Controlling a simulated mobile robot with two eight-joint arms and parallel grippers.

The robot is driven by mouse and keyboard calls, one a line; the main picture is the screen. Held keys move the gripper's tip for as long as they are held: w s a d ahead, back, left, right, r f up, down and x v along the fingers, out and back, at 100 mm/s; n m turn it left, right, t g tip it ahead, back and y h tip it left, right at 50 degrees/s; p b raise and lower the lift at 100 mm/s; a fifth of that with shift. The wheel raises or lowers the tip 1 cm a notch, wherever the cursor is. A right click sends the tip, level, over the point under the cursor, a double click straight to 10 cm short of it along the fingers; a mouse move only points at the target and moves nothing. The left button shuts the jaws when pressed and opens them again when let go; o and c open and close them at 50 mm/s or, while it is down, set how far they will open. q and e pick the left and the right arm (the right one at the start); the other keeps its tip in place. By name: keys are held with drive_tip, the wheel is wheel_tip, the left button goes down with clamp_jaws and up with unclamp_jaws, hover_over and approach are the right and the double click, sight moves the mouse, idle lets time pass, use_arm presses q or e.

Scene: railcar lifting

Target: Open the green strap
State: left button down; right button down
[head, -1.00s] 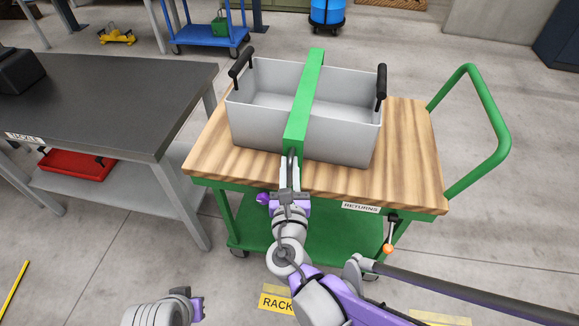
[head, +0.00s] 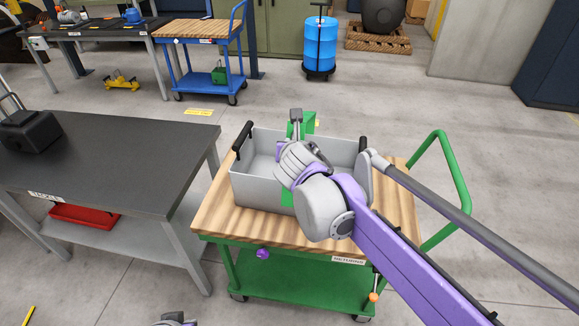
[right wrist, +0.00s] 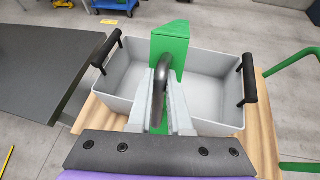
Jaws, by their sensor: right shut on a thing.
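The green strap (head: 309,122) shows above the far side of the grey tote (head: 262,182), raised from the tote's near side. In the right wrist view the strap (right wrist: 171,45) stands up beyond the fingers. My right gripper (head: 296,117) is shut on the strap's dark looped handle (right wrist: 159,88), high over the tote. My right arm hides the middle of the tote and much of the strap. Another green piece (head: 287,195) shows beside my arm at the tote's near wall. Only a sliver of my left arm shows at the bottom edge; its fingers cannot be made out.
The tote stands on a wood-topped green trolley (head: 222,215) with a tall green push handle (head: 452,170) at right. Its black side grips (head: 243,140) stick up. A dark workbench (head: 120,150) stands close at left. Beyond the trolley the floor is open.

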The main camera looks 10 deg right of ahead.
drive_tip(key=shift+g, duration=0.7)
drive_tip(key=w+r, duration=0.2)
drive_tip(key=w+d+r+p, duration=0.1)
drive_tip(key=w+r, duration=0.1)
drive_tip(key=shift+w+d+r, duration=0.1)
drive_tip(key=shift+d, duration=0.1)
drive_tip(key=c, duration=0.8)
unclamp_jaws()
drive_tip(key=shift+c, duration=0.2)
drive_tip(key=v, duration=1)
drive_tip(key=shift+s+r, duration=0.25)
drive_tip(key=shift+s, duration=0.1)
drive_tip(key=shift+f, duration=0.1)
